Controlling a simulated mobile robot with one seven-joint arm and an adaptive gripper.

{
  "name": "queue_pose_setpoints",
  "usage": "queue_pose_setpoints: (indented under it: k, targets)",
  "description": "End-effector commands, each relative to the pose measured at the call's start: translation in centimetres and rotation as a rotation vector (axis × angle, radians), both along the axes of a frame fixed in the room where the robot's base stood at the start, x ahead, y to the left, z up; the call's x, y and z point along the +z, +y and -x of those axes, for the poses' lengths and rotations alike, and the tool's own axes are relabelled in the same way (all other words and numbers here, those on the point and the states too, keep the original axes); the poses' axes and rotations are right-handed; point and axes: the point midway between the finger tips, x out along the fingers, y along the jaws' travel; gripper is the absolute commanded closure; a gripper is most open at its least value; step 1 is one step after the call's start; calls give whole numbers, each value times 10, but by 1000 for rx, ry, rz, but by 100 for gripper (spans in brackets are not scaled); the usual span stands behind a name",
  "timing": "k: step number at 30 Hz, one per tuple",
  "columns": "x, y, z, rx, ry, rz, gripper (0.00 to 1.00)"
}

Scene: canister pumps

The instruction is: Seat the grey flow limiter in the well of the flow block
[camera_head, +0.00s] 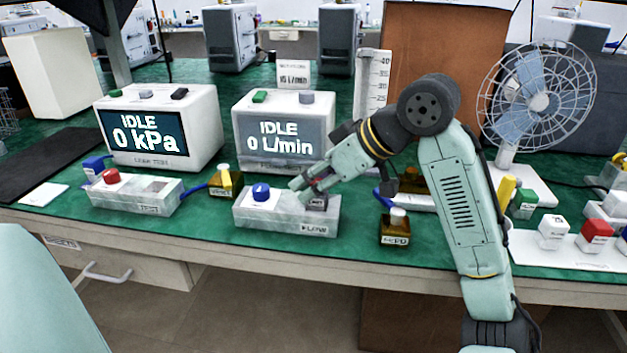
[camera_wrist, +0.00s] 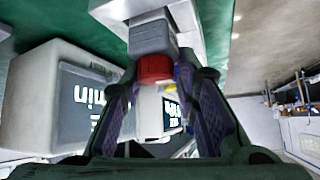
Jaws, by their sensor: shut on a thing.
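The flow block (camera_head: 262,222), a pale long block with a FLOW label, stands on the green bench with a blue-capped part on its left end. The grey flow limiter (camera_head: 317,202) is a small dark grey block at the right part of the flow block. In the wrist view the limiter (camera_wrist: 152,38) shows grey with a red grip. My gripper (camera_wrist: 158,85) is shut on that red grip; my gripper (camera_head: 308,187) also reaches down to the limiter in the head view. The well is hidden, so I cannot tell how deep the limiter sits.
The flow meter (camera_head: 284,130), reading IDLE 0 L/min, stands close behind the block. A pressure tester (camera_head: 160,130) and another pale block (camera_head: 135,195) stand left. A fan (camera_head: 537,100) stands at the right.

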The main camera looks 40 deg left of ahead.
Motion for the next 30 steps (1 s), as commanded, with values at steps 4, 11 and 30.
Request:
queue_pose_setpoints:
  k: [4,11,30]
  targets:
    - [-2,0,0,1,1,-1,100]
    - [-3,0,0,0,0,0,60]
    - [17,-15,-4,-2,-2,-1,52]
